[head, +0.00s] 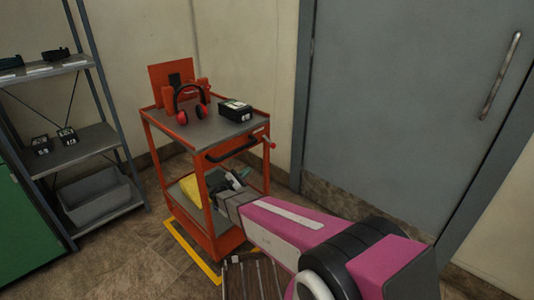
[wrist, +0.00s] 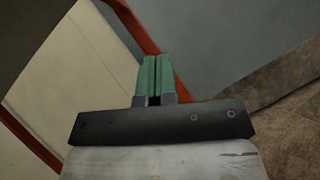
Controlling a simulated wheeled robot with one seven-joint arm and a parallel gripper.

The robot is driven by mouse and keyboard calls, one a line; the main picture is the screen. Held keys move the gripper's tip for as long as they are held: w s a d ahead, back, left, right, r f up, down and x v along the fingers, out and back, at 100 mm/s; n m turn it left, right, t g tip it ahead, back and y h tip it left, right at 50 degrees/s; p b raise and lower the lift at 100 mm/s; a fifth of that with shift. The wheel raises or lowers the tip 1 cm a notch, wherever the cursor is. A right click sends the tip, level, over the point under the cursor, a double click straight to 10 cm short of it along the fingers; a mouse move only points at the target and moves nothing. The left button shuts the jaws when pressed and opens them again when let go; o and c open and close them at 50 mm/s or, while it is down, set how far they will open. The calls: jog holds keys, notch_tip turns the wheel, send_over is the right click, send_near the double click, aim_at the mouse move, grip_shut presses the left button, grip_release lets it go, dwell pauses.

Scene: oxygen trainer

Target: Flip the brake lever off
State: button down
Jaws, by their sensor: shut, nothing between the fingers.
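An orange-red cart (head: 208,215) stands in the middle of the head view. A short lever with a red knob (head: 271,145) sticks out at the cart's top right corner, beside the black push handle (head: 228,151); it looks like the brake lever. My gripper (head: 243,172) is below the handle and lower left of the knob, apart from the knob, with my arm reaching in from the lower right. In the wrist view its green fingers (wrist: 155,76) are shut together with nothing between them. An orange cart post (wrist: 142,30) passes behind them. The lever does not clearly show in the wrist view.
Red earmuffs (head: 190,97) and a black box (head: 235,110) sit on the cart's top. A yellow item (head: 190,188) lies on its lower shelf. A grey shelf rack (head: 85,140) stands left, a grey door (head: 400,100) right. Floor left of the cart is clear.

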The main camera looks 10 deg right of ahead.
aim_at(269, 142)
jog(key=shift+d+r, duration=0.1)
jog(key=shift+d, duration=0.05)
jog(key=shift+s+a+r+x, duration=0.1)
jog(key=shift+s+r+x, duration=0.25)
jog(key=shift+x, duration=1.75)
jog(key=shift+s+a+r+x, duration=0.1)
jog(key=shift+s+r+x, duration=0.2)
jog(key=shift+x, duration=1.8)
jog(key=shift+s+a+r+x, duration=0.1)
jog(key=shift+s+r+x, duration=0.25)
jog(key=shift+x, duration=1.75)
jog(key=shift+w, duration=0.1)
